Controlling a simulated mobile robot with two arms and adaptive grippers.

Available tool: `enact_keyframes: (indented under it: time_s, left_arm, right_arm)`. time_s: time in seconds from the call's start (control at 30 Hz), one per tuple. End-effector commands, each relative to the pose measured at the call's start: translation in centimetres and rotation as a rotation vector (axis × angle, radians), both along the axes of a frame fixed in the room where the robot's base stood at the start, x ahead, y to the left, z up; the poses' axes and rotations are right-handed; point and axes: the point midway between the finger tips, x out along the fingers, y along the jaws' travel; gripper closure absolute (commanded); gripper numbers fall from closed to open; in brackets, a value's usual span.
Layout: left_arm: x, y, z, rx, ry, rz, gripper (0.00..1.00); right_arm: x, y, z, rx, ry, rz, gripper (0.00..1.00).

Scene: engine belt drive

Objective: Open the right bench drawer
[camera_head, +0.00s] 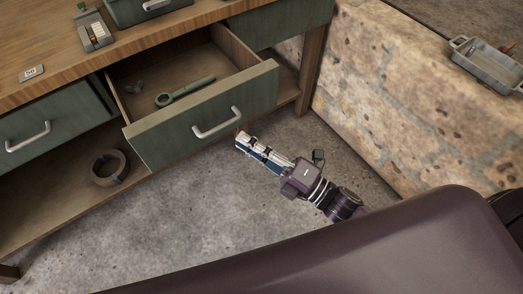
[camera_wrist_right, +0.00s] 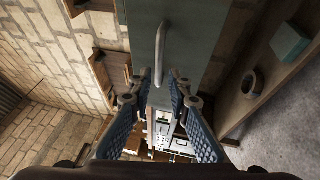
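The right bench drawer (camera_head: 205,115) is pulled out, with its green front standing well clear of the wooden bench (camera_head: 150,50). My left gripper is out of view.
A left drawer (camera_head: 50,120) with a similar handle is beside it. A ring-shaped part (camera_head: 110,167) lies on the lower shelf. A stone wall (camera_head: 400,100) stands to the right, with a metal tray (camera_head: 490,65) on top. The floor before the bench is clear.

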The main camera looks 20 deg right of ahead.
Motion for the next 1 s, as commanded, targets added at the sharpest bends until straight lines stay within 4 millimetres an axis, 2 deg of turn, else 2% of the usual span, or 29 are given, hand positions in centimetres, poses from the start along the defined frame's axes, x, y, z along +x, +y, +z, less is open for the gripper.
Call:
enact_keyframes:
  time_s: [0.1, 0.33, 1.0]
  left_arm:
    - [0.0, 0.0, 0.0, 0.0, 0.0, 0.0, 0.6]
    - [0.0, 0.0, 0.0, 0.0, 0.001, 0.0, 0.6]
    - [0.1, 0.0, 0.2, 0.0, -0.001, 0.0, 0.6]
  right_arm:
    - [-1.6, -1.3, -0.5, -0.002, 0.002, 0.0, 0.83]
    - [-3.0, -2.6, -0.7, -0.001, 0.001, 0.0, 0.83]
    - [-2.8, -2.8, -0.8, 0.006, 0.013, -0.012, 0.83]
